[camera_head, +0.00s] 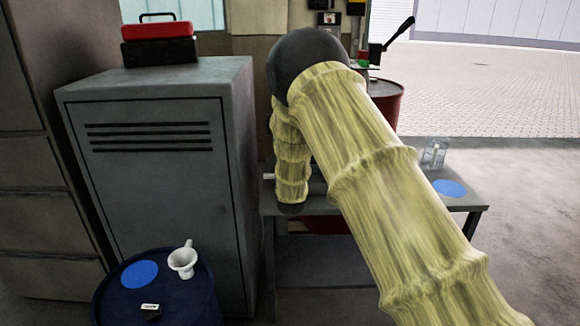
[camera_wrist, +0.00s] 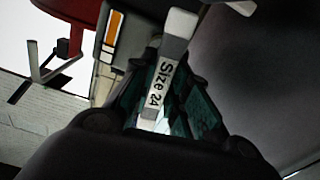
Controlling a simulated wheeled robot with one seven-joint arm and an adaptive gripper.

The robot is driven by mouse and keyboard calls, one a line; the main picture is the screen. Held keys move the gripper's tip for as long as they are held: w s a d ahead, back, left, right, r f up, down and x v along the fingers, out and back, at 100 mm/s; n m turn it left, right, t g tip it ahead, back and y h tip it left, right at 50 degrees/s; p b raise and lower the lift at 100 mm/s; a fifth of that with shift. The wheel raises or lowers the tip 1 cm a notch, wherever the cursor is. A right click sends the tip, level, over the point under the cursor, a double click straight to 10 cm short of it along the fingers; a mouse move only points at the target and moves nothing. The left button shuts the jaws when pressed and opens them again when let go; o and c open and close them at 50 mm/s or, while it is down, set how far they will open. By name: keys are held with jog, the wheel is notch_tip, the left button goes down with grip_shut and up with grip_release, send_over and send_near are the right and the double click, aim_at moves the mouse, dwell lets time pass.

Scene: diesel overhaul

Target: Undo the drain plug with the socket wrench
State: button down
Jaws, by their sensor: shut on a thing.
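In the wrist view, my gripper (camera_wrist: 167,100) is shut on a pale grey tool, the socket wrench (camera_wrist: 178,38), marked "Size 24". The wrench runs up from between the dark finger pads, and its far end reaches a large dark grey surface near the top. I cannot tell whether it touches anything there. The drain plug cannot be made out in either view. In the head view my covered arm hides the gripper and most of the wrench's surroundings.
A grey bench (camera_head: 462,196) carries a clear jar (camera_head: 434,153) and a blue disc (camera_head: 450,188). A red drum (camera_head: 387,101) stands behind it. A grey cabinet (camera_head: 160,195) stands left of my arm. A blue drum (camera_head: 190,300) with a white funnel-like cup (camera_head: 183,262) is at front left.

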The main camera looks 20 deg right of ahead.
jog(key=m+b, duration=0.1)
jog(key=m, duration=0.3)
jog(key=shift+d+b, duration=0.1)
jog(key=shift+b, duration=0.2)
jog(key=m+b, duration=0.2)
jog(key=m, duration=0.1)
jog(key=shift+m, duration=0.4)
jog(key=m+b, duration=0.2)
jog(key=m, duration=0.1)
jog(key=shift+m+b, duration=0.35)
jog(key=shift+m, duration=0.05)
jog(key=m+b, duration=0.4)
jog(key=shift+f+m, duration=0.15)
jog(key=shift+m, duration=0.25)
jog(key=m+b, duration=0.3)
jog(key=b, duration=0.1)
jog(key=shift+m, duration=0.4)
jog(key=m+b, duration=0.3)
jog(key=shift+b, duration=0.35)
jog(key=m+b, duration=0.7)
jog(key=b, duration=0.1)
jog(key=shift+r+m+b, duration=0.4)
jog(key=shift+m+b, duration=0.1)
jog(key=shift+m, duration=0.2)
